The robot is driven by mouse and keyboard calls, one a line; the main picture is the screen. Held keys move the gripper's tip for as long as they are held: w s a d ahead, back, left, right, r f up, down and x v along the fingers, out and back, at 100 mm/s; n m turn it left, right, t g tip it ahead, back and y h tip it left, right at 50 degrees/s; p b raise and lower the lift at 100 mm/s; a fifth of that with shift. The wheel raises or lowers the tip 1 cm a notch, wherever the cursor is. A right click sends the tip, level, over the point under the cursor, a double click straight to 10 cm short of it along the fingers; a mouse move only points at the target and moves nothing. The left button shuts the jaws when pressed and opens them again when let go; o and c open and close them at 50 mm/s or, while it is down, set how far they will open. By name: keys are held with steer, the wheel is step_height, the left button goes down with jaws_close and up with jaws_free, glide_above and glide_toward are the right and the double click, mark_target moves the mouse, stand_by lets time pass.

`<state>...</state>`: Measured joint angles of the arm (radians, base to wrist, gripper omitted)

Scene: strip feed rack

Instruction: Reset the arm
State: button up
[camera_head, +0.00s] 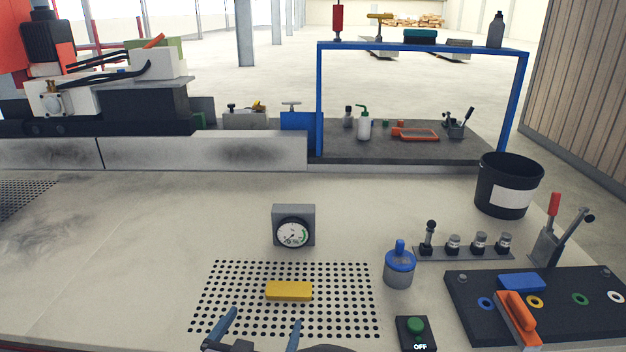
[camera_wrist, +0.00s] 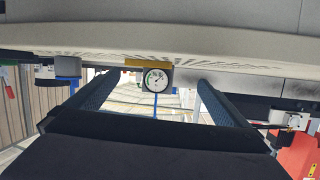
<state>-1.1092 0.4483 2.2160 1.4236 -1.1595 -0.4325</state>
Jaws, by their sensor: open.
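My gripper (camera_head: 265,317) shows at the bottom edge of the head view, its two blue fingers spread apart with nothing between them. It is near the front of the perforated area (camera_head: 222,290), on the near side of a yellow block (camera_head: 289,291) and apart from it. In the wrist view, which is upside down, the open gripper (camera_wrist: 155,78) points toward the dial gauge (camera_wrist: 157,80) and the yellow block (camera_wrist: 147,63). The rest of my arm is mostly out of the head view.
The gauge (camera_head: 294,226) stands behind the block. To the right are a blue-topped canister (camera_head: 399,268), a green button box (camera_head: 415,332) reading OFF, a dark panel (camera_head: 570,320) with an orange handle, and a black bucket (camera_head: 508,187). The left table surface is clear.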

steer(key=shift+a+r+g+y+p, duration=0.2)
steer(key=shift+r+g+y+p, duration=0.2)
steer(key=shift+r+y, duration=0.15)
steer(key=shift+s+a+r+n+g+y+p, duration=0.15)
steer(key=shift+a+r+n+g+y+p, duration=0.2)
steer(key=shift+g+y, duration=0.2)
steer(key=s+r+g+y+p, duration=0.1)
steer(key=s+g+y+p, duration=0.1)
steer(key=s+g+y, duration=0.5)
steer(key=s+d+f+n+g+h+b, duration=0.1)
steer(key=s+d+f+g+h+b, duration=0.2)
steer(key=d, duration=0.6)
steer(key=s+d+f+g+h+b, duration=0.1)
steer(key=s+d+f+h, duration=0.15)
steer(key=d+f, duration=0.45)
steer(key=s+d+f+n+g+h+b, duration=0.1)
steer(key=s+d+f+h+b, duration=0.15)
steer(key=d, duration=0.85)
step_height(320, 180, up, 25)
steer(key=s+p, duration=0.1)
steer(key=p, duration=2.5)
steer(key=shift+d+y, duration=0.2)
steer(key=shift+y, duration=0.2)
steer(key=shift+s+g, duration=0.1)
steer(key=shift+g, duration=0.15)
